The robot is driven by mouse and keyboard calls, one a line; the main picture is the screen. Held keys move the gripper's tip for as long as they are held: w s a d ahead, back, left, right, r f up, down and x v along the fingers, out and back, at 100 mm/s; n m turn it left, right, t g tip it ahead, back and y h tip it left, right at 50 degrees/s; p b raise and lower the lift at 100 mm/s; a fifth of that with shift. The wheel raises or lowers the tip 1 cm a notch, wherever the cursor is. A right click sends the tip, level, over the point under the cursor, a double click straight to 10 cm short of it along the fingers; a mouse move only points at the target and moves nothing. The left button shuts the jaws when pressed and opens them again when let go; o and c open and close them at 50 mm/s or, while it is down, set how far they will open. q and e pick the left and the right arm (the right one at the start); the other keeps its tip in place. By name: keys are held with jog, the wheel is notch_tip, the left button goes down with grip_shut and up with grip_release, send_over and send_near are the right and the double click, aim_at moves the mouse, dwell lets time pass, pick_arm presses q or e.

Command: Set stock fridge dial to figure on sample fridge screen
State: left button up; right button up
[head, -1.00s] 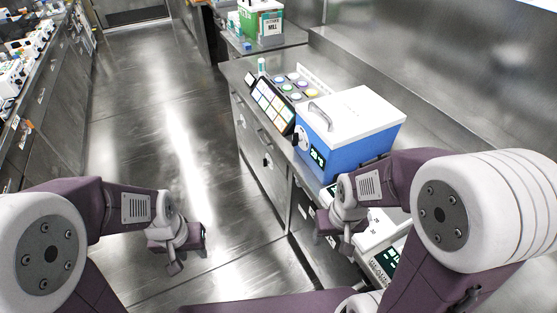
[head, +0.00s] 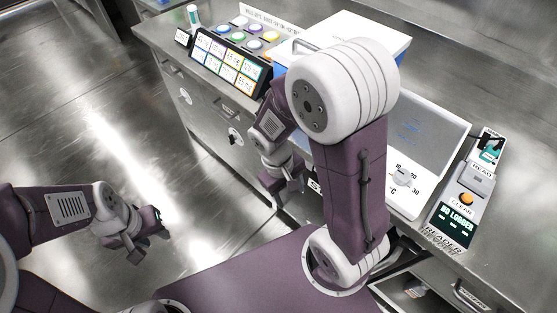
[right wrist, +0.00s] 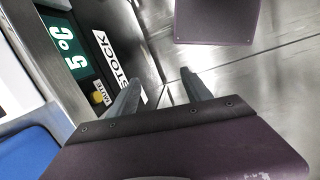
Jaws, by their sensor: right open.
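A reader (head: 463,200) with a NO LOGGER screen stands at the right. A panel of coloured tiles (head: 229,62) and several round coloured pots (head: 238,37) are at the counter's left end. Open floor (head: 90,150) lies at the left.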

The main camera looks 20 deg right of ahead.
jog(key=w+d+f+n+h+b, duration=0.3)
jog(key=f+n+h+b, duration=0.25)
jog(key=f+h, duration=0.3)
jog(key=w+a+r+n+t+h, duration=0.3)
jog(key=w+a+n+t+h, duration=0.25)
jog(key=w+t, duration=0.25)
pick_arm(q)
notch_tip(320, 180, down, 8)
jog(key=shift+w+a, duration=0.15)
jog(key=shift+w, duration=0.2)
pick_arm(e)
jog(key=x, duration=0.9)
jog(key=shift+d+r+n+h, duration=0.2)
jog(key=shift+d+n+h, duration=0.1)
jog(key=shift+d+h, duration=0.1)
pick_arm(q)
jog(key=shift+r, duration=0.1)
pick_arm(e)
jog(key=shift+c, duration=0.3)
